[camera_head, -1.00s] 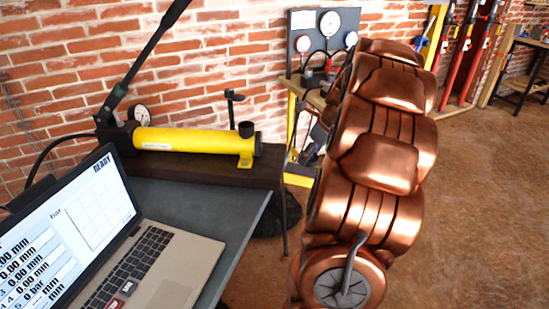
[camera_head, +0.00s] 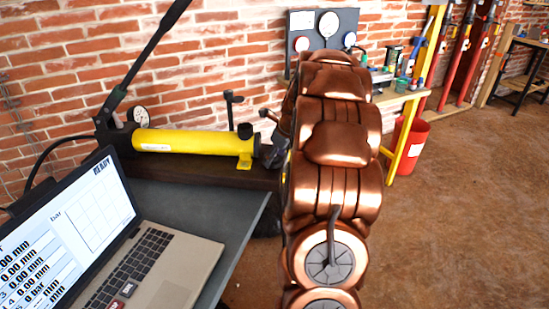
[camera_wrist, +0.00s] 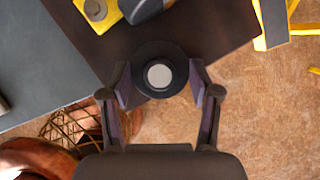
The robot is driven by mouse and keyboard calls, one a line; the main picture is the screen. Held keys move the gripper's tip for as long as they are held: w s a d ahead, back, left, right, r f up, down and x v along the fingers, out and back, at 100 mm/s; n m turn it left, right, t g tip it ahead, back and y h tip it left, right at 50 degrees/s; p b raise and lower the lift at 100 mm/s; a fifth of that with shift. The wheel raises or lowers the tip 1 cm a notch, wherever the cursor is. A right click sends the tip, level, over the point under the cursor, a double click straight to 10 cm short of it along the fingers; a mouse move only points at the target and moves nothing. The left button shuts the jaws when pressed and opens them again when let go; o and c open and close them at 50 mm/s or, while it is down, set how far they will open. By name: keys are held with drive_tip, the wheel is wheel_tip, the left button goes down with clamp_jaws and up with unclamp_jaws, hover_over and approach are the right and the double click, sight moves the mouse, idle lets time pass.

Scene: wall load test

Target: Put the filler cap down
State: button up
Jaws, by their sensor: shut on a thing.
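The filler cap (camera_wrist: 159,75) is a round black piece with a pale grey disc in its middle. In the wrist view it sits between the two fingertips of my gripper (camera_wrist: 158,84), which is shut on it. It shows over the corner of a dark brown board (camera_wrist: 185,38); I cannot tell whether it touches. In the head view my copper arm hides the cap and most of my gripper. The yellow pump (camera_head: 190,141) lies on the same dark board (camera_head: 205,173), with a black knob (camera_head: 245,130) on top at its right end.
A laptop (camera_head: 150,262) stands on the grey table (camera_head: 205,202) at front left. A gauge panel (camera_head: 306,25) stands by the brick wall. The floor at right is open.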

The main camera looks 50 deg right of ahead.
drive_tip(key=shift+f, duration=0.3)
drive_tip(key=o, duration=1)
drive_tip(key=shift+f, duration=0.1)
drive_tip(key=shift+o, duration=0.2)
drive_tip(key=v, duration=1.2)
